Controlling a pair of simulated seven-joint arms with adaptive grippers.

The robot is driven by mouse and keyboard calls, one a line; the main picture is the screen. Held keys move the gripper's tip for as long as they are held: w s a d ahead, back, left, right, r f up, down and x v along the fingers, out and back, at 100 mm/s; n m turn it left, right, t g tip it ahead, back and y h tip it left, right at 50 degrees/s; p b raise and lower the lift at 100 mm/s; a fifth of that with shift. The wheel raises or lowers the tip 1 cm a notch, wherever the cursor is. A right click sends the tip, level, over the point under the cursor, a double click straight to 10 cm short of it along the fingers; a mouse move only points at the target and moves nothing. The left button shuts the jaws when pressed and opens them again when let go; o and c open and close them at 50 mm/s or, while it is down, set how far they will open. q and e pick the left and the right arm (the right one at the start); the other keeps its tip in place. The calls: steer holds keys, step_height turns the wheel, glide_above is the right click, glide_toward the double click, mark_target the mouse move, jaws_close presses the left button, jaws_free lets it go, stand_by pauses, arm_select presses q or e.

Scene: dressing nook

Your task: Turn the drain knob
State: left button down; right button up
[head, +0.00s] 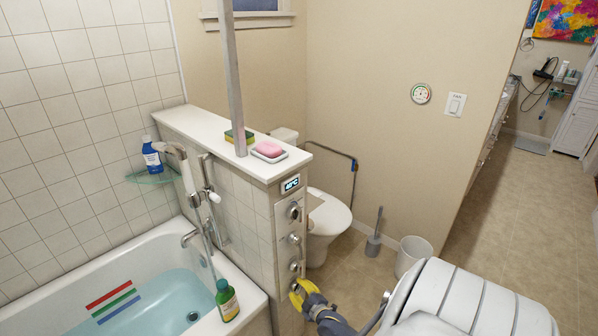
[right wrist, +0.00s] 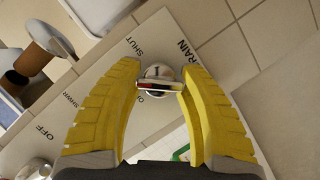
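The drain knob (right wrist: 158,80) is a small round metal knob with a bar handle, on a pale panel (right wrist: 108,88) with the words DRAIN and SHUT printed near it. It sits between the two yellow fingers of my right gripper (right wrist: 160,76), which close against both ends of the bar. In the head view my right gripper (head: 300,293) is at the bottom of the panel on the end of the half wall, and it hides the drain knob there. The bathtub (head: 252,290) holds water, with a dark drain (head: 193,316) at its bottom. My left gripper is not in view.
Several other knobs (head: 294,211) stand above on the panel, under a small display (head: 291,184). A green bottle (head: 227,300) stands on the tub rim. A toilet (head: 328,220), a brush (head: 374,240) and a bin (head: 411,255) stand behind.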

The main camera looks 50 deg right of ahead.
steer(key=c, duration=0.6)
steer(key=shift+o, duration=0.2)
steer(key=shift+s, duration=0.1)
steer(key=m+y, duration=0.2)
steer(key=m, duration=0.1)
steer(key=shift+d+g, duration=0.1)
steer(key=shift+g, duration=0.2)
steer(key=shift+s+f+m+y, duration=0.15)
steer(key=shift+m+y, duration=1.05)
steer(key=shift+m, duration=0.6)
steer(key=shift+c, duration=0.3)
steer(key=o, duration=1.1)
steer(key=shift+c, duration=0.2)
steer(key=o, duration=0.4)
